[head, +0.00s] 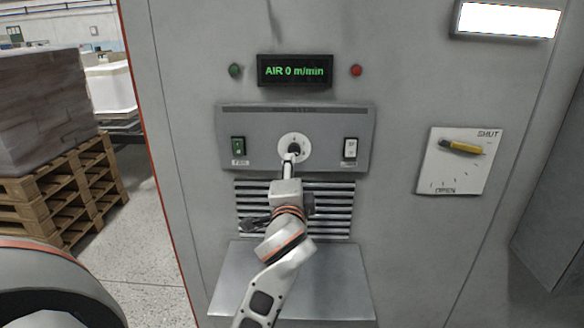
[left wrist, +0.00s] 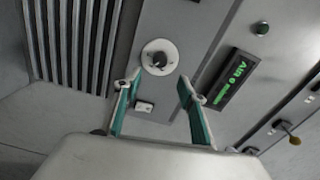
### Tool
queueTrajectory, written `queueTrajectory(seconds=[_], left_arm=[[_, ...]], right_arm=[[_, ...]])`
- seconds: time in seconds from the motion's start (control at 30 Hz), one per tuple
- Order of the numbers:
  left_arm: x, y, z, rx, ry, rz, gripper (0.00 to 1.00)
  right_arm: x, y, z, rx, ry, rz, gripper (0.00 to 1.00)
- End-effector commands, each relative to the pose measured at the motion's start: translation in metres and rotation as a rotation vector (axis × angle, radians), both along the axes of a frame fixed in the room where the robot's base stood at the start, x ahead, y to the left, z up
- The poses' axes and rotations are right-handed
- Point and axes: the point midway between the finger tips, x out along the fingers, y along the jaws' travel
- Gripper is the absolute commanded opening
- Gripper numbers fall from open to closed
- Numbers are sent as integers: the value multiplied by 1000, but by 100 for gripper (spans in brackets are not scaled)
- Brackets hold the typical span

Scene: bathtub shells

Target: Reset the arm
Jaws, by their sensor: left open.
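My left gripper (head: 291,160) reaches up from the bottom middle to the round white dial (head: 294,145) on the grey control panel, overlapping its lower part in the head view. In the left wrist view my left gripper (left wrist: 158,79) is open, its two teal-padded fingers apart with nothing between them. The dial (left wrist: 160,57) with its dark knob shows just beyond the fingertips. I cannot tell whether they touch the panel. My right gripper is not in view.
A display (head: 294,70) reads "AIR 0 m/min". Switches flank the dial: green (head: 238,150) and white (head: 350,148). A vent grille (head: 330,205) and a metal shelf (head: 345,280) lie below. A yellow handle (head: 462,147) is at right near "SHUT". Wooden pallets (head: 65,205) stand left.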

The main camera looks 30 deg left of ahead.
Motion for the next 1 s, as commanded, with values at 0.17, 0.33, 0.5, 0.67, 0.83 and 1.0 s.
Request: queueTrajectory(seconds=[0.17,0.33,0.5,0.67,0.83,1.0], left_arm=[[-3,-2,0,0,0,0,41],[-3,-1,0,0,0,0,41],[-3,-1,0,0,0,0,41],[-5,-1,-9,-11,13,-2,41],[-32,2,-76,-113,107,-10,41],[-92,3,-174,-289,264,0,41]], right_arm=[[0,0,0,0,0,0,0],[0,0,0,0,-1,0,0],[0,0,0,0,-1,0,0],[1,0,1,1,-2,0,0],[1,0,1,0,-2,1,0],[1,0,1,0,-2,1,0]])
